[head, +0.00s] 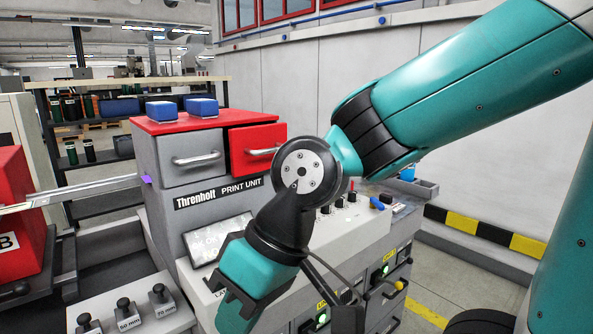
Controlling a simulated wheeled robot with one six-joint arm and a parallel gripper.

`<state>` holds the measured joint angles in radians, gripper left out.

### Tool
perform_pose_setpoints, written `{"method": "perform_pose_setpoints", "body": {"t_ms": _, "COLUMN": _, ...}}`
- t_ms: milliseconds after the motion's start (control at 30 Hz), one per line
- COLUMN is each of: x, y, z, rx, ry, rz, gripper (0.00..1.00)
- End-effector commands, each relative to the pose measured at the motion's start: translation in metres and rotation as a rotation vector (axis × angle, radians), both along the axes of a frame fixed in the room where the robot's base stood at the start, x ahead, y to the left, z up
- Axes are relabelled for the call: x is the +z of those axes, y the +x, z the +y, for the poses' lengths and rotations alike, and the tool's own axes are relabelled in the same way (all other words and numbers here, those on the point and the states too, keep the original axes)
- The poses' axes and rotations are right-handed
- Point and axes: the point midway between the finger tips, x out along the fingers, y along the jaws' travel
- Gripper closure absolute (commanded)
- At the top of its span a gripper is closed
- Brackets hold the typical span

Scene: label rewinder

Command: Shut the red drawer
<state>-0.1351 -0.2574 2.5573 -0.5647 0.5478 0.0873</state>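The red drawer (256,146) is at the upper right of the grey print unit (185,222), with a silver bar handle on its front. Its front stands out past the grey drawer (190,158) beside it, so it looks open. My wrist covers its lower right part. My arm comes in from the upper right and bends down in front of the unit. Dark parts at my gripper (345,312) show low in the middle, below and right of the drawer and apart from it. Its fingers are not clear, and I see nothing held.
Blue blocks (203,107) lie on the unit's red top. A sloped screen (218,240) and a control panel with knobs (352,197) are below the drawers. Weights marked in mm (127,314) stand at the lower left. A rail runs in from the left. Open floor lies at the right.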

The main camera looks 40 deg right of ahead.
Motion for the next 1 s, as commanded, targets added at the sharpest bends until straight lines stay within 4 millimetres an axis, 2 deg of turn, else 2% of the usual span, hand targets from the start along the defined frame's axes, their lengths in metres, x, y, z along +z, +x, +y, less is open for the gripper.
{"method": "perform_pose_setpoints", "body": {"t_ms": 33, "x": -0.012, "y": 0.024, "z": -0.005, "rx": -0.129, "ry": 0.082, "rz": -0.018, "gripper": 1.0}}
{"method": "perform_pose_setpoints", "body": {"t_ms": 67, "x": -0.013, "y": 0.04, "z": -0.008, "rx": -0.214, "ry": 0.142, "rz": -0.034, "gripper": 1.0}}
{"method": "perform_pose_setpoints", "body": {"t_ms": 167, "x": -0.012, "y": 0.096, "z": -0.035, "rx": -0.532, "ry": 0.378, "rz": -0.103, "gripper": 1.0}}
{"method": "perform_pose_setpoints", "body": {"t_ms": 233, "x": -0.005, "y": 0.132, "z": -0.067, "rx": -0.755, "ry": 0.556, "rz": -0.158, "gripper": 1.0}}
{"method": "perform_pose_setpoints", "body": {"t_ms": 333, "x": 0.007, "y": 0.166, "z": -0.126, "rx": -1.039, "ry": 0.797, "rz": -0.247, "gripper": 1.0}}
{"method": "perform_pose_setpoints", "body": {"t_ms": 400, "x": 0.015, "y": 0.178, "z": -0.167, "rx": -1.198, "ry": 0.945, "rz": -0.31, "gripper": 1.0}}
{"method": "perform_pose_setpoints", "body": {"t_ms": 500, "x": 0.024, "y": 0.184, "z": -0.216, "rx": -1.357, "ry": 1.108, "rz": -0.385, "gripper": 1.0}}
{"method": "perform_pose_setpoints", "body": {"t_ms": 600, "x": 0.03, "y": 0.183, "z": -0.244, "rx": -1.44, "ry": 1.2, "rz": -0.434, "gripper": 1.0}}
{"method": "perform_pose_setpoints", "body": {"t_ms": 767, "x": 0.037, "y": 0.188, "z": -0.253, "rx": -1.468, "ry": 1.239, "rz": -0.448, "gripper": 1.0}}
{"method": "perform_pose_setpoints", "body": {"t_ms": 1000, "x": 0.04, "y": 0.214, "z": -0.251, "rx": -1.466, "ry": 1.233, "rz": -0.444, "gripper": 1.0}}
